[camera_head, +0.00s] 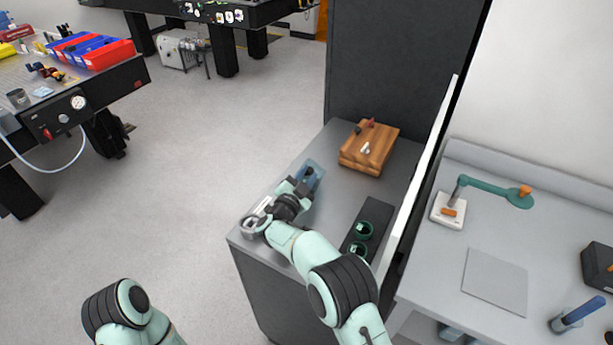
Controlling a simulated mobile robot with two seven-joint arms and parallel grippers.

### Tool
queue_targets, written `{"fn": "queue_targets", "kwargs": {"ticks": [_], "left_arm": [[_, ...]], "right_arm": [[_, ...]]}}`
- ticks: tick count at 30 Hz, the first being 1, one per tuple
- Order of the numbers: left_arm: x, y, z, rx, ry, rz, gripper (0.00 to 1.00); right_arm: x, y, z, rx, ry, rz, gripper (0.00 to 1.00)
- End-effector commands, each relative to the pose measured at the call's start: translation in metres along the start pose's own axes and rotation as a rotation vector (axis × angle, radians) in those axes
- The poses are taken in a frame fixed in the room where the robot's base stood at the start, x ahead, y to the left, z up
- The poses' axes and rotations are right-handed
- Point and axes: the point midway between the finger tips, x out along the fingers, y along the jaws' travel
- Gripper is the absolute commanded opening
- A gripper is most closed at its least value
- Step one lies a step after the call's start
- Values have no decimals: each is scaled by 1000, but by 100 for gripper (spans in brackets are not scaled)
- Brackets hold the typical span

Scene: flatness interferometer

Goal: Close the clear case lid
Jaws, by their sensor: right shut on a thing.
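The clear case (315,169) is a small bluish see-through box on the dark grey cabinet top, left of the wooden block. My right gripper (301,186) is at its near side, shut on what looks like its lid. The gripper and wrist cover much of the case, so I cannot tell the lid's exact angle. Only a link of my left arm shows at the bottom left, and my left gripper is out of view.
A wooden block (371,150) with small tools stands behind the case. A dark tray (374,215) with green-rimmed round holders (365,229) lies right of my right forearm. A raised pale panel (426,165) borders the cabinet's right side. Bare cabinet top lies between case and tray.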

Motion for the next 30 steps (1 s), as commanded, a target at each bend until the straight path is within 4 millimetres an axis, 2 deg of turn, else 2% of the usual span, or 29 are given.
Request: {"fn": "queue_targets", "kwargs": {"ticks": [1, 15, 16, 18, 26, 30], "left_arm": [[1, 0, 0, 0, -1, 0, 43], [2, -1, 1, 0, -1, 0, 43], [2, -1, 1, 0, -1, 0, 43], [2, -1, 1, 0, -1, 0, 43], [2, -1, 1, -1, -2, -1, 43], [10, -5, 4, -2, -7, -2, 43]], "right_arm": [[-4, 4, 11, -3, -24, 5, 0], [-4, 4, 11, -3, -24, 5, 0], [-4, 4, 11, -3, -24, 5, 33], [-4, 4, 11, -3, -23, 5, 52], [-5, 4, 11, -3, -24, 4, 52], [-13, 5, 13, -3, -25, 4, 52]]}}
